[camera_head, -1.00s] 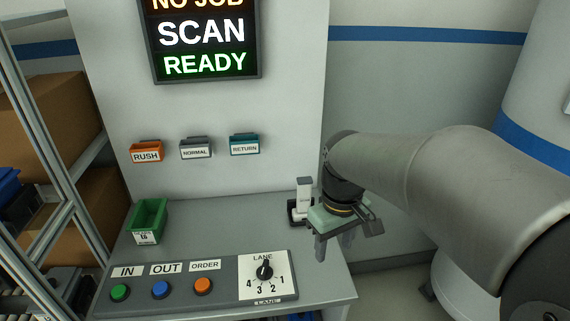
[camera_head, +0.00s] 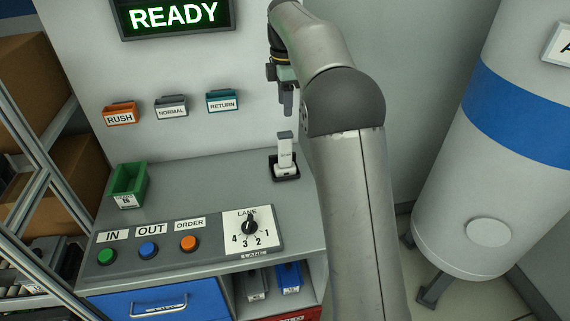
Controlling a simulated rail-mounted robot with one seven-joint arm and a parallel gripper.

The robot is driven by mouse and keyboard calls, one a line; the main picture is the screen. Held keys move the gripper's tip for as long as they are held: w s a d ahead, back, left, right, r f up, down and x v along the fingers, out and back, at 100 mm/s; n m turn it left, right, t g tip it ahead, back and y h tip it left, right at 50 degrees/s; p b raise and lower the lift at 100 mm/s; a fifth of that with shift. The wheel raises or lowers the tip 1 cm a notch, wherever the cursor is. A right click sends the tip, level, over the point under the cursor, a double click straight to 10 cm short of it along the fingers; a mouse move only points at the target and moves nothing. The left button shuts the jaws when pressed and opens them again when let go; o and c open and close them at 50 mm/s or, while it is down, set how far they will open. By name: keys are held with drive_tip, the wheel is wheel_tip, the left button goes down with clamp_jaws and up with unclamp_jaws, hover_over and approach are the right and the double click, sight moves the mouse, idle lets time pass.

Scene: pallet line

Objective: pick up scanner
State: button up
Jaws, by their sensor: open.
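The scanner (camera_head: 285,154) is a light grey upright handheld with a darker grey top. It stands in a black holder (camera_head: 286,176) at the right end of the grey counter, near the back wall. My gripper (camera_head: 287,112) points down above the scanner and looks a little apart from it. It is open and empty. Only a side view of the fingers shows, so the gap between them is hard to see. My arm covers the area just right of the scanner.
A green bin (camera_head: 128,186) stands at the counter's left. A button panel with a lane dial (camera_head: 249,227) lies along the front. RUSH, NORMAL and RETURN holders (camera_head: 222,101) are on the wall. A white and blue column (camera_head: 485,150) stands at right. The mid-counter is clear.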

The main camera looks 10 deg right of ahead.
sight(285, 133)
wheel_tip(285, 133, down, 13)
drive_tip(key=shift+f+p, duration=0.2)
drive_tip(key=shift+p, duration=0.7)
clamp_jaws()
